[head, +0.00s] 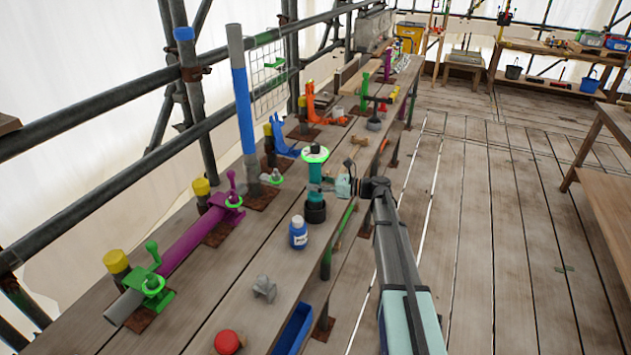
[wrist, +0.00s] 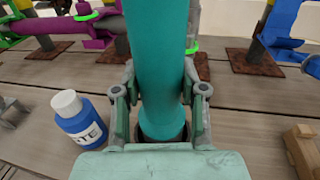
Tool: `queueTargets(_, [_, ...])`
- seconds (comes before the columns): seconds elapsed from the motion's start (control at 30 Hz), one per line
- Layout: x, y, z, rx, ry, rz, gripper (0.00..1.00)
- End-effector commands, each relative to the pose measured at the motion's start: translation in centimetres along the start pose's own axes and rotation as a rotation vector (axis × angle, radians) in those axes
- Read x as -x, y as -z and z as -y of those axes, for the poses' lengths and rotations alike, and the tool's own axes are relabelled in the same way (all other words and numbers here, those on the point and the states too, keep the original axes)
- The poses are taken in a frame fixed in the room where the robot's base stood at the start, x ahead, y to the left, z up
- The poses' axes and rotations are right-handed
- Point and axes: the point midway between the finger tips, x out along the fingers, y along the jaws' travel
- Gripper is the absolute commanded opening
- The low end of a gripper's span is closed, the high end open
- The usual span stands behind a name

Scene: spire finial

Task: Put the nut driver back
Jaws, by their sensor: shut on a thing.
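The nut driver, as I take it, is the upright teal cylinder (head: 315,184) at mid-bench in the head view, with a bright green ring and a dark top end. It fills the middle of the wrist view (wrist: 157,50). Its lower end meets a black round holder (head: 316,212); the holder's dark rim shows at the bottom of the wrist view. I cannot tell how deep it sits. My gripper (head: 328,188) comes from the right and is shut on the teal cylinder, one finger on each side in the wrist view (wrist: 160,88).
A blue bottle with a white cap (head: 298,234) stands close by, front left. A grey fitting (head: 264,288), a red knob (head: 227,342) and a blue tray (head: 294,330) are nearer. A wooden piece (head: 359,140) lies behind. Clamps and a purple tube (head: 195,237) line the back edge.

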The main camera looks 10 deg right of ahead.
Motion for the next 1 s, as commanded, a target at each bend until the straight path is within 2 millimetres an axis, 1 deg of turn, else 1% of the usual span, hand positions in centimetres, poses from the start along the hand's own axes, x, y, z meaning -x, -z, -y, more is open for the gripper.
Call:
queueTargets(0.6, [-0.1, 3.3, 0.0, 0.0, 0.0, 0.004, 0.0])
queueTargets(0.8, [-0.2, 3.9, 0.0, 0.0, 0.0, 0.004, 0.0])
queueTargets(1.0, [-0.2, 4.1, 0.0, 0.0, 0.0, 0.004, 0.0])
